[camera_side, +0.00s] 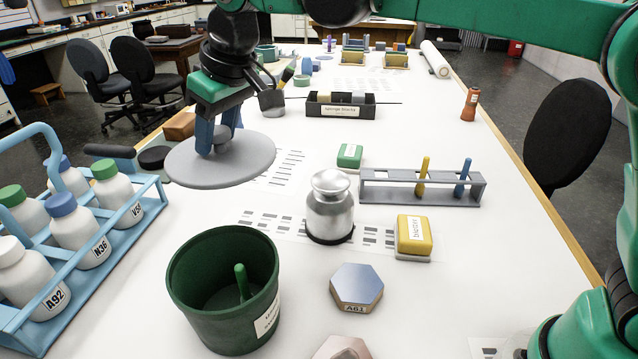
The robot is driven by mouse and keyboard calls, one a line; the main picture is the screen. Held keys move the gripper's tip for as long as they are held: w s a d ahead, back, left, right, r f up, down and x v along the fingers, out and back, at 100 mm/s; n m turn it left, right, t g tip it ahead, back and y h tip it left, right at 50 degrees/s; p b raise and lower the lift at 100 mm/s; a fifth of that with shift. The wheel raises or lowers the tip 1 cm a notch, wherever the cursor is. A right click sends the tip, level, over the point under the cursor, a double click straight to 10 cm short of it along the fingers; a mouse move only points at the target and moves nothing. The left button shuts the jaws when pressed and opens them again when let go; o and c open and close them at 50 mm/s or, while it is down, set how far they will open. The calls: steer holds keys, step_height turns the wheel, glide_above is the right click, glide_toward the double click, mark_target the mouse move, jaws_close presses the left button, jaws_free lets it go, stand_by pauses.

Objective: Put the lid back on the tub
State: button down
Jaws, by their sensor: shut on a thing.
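My gripper (217,140) is at the upper left of the side view, its blue fingers pointing down. It is shut on the knob of a flat, round grey lid (245,165). The lid looks about level and is held up above the table. The dark green tub (185,310) stands upright and open in the front left, nearer the camera than the lid. It has a white label, and a green peg-like thing (241,280) shows inside it. The lid and the tub are apart. The fingers partly hide the knob.
A blue bottle rack (125,245) with several bottles stands left of the tub. A silver jar (330,210), a hexagonal block (356,288) and a yellow block (413,236) stand to the right. A grey tube rack (380,190) is behind them. The table's right side is mostly clear.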

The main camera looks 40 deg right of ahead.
steer(key=s+a+f+n, duration=0.2)
steer(key=s+a, duration=0.3)
steer(key=s, duration=0.3)
steer(key=shift+y, duration=0.3)
steer(key=shift+s+f, duration=0.2)
steer(key=shift+f, duration=1.1)
steer(key=shift+s+f, duration=0.2)
steer(key=shift+f, duration=1.1)
steer(key=shift+f, duration=0.15)
jaws_free()
